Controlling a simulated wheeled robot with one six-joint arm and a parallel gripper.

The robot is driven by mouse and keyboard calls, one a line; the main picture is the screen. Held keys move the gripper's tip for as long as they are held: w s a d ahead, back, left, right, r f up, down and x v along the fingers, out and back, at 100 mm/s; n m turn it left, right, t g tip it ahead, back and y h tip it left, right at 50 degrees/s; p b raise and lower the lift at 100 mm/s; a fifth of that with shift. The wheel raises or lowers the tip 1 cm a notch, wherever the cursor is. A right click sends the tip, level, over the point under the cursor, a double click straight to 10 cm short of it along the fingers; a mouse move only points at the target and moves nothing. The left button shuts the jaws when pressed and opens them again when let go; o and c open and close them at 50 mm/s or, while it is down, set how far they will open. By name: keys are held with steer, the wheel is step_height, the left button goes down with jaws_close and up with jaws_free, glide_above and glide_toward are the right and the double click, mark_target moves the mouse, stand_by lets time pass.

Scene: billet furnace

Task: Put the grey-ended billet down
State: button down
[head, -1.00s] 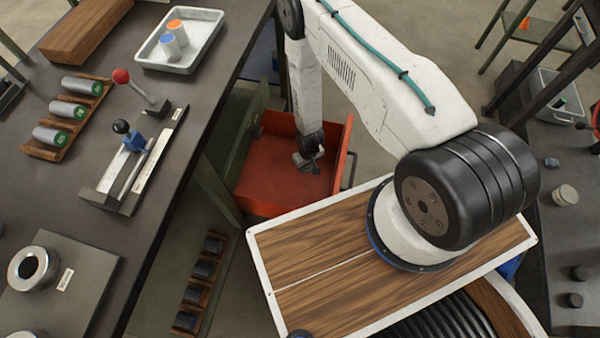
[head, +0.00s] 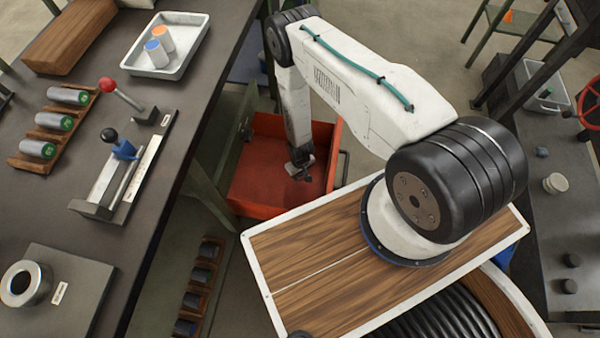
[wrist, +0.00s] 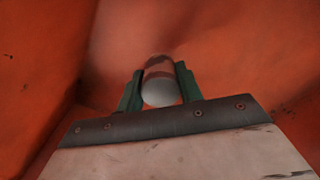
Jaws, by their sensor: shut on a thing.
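My gripper (wrist: 159,88) is shut on the grey-ended billet (wrist: 161,92). The wrist view shows the billet's pale grey round end and a brownish, mottled side between the two green fingers. Red-orange walls surround it there. In the head view my gripper (head: 300,170) hangs inside the red drawer (head: 262,187), over its right part. The billet is too small and dark to make out in that view. I cannot tell whether it touches the drawer floor.
The bench at left holds a wooden rack (head: 30,158) of green-ended billets, a lever fixture (head: 100,209) and a white tray (head: 184,67) with orange-ended and blue-ended cylinders. A wooden rack (head: 210,252) of dark billets sits low beside the bench. Most of the drawer floor looks clear.

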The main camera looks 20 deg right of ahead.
steer(key=shift+f, duration=0.35)
steer(key=c, duration=0.9)
jaws_free()
